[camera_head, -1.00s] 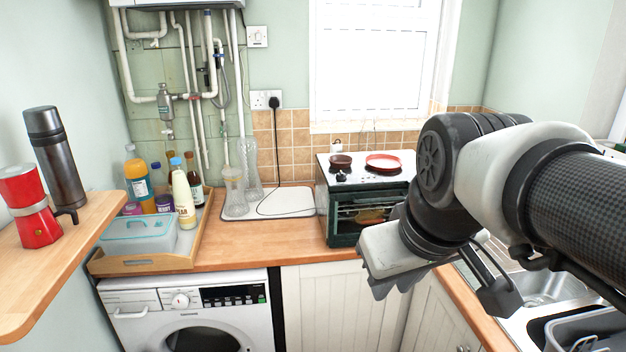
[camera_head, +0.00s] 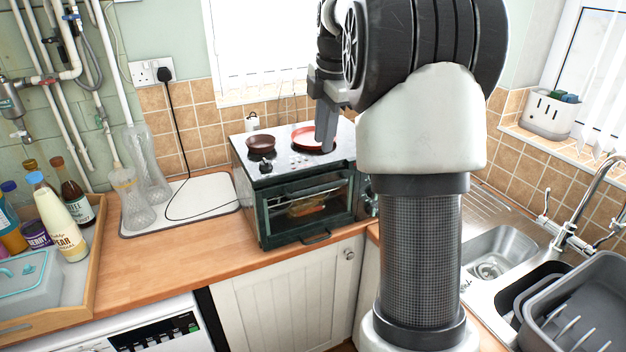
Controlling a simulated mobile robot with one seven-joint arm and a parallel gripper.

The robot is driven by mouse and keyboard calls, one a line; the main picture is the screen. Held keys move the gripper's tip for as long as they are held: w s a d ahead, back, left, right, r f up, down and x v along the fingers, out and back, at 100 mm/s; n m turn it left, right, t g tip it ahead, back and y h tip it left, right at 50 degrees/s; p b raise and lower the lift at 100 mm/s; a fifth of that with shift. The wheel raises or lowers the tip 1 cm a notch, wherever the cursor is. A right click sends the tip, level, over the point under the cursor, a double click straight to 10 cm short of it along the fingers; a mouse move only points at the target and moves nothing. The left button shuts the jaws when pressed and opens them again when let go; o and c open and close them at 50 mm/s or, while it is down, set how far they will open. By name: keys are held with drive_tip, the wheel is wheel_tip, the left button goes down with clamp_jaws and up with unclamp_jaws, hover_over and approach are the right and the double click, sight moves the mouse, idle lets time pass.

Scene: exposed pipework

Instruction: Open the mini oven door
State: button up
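The mini oven (camera_head: 250,215) stands on the wooden counter, dark green with a pale top. Its glass front door (camera_head: 305,208) faces me, and something orange shows inside. A dark handle-like piece (camera_head: 316,238) sticks out along the front's lower edge. I cannot tell for sure whether the door is fully shut. My gripper (camera_head: 326,128) points down above the right part of the oven top, close to the red pan in the picture. One grey finger shows clearly; my arm hides much of the gripper. I see nothing held.
A brown dish (camera_head: 261,143) and a red pan (camera_head: 307,138) sit on the oven top. A white tray (camera_head: 185,212) with glass bottles lies to the left. A sink (camera_head: 492,255) and a grey dish rack (camera_head: 585,310) are at right. The counter before the oven is clear.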

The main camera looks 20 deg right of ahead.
sight(317, 187)
drive_tip(key=w+f, duration=0.1)
drive_tip(key=f, duration=0.3)
drive_tip(key=w+f, duration=0.1)
drive_tip(key=f, duration=0.4)
drive_tip(key=w+f, duration=0.1)
drive_tip(key=f, duration=0.4)
drive_tip(key=shift+f, duration=0.2)
clamp_jaws()
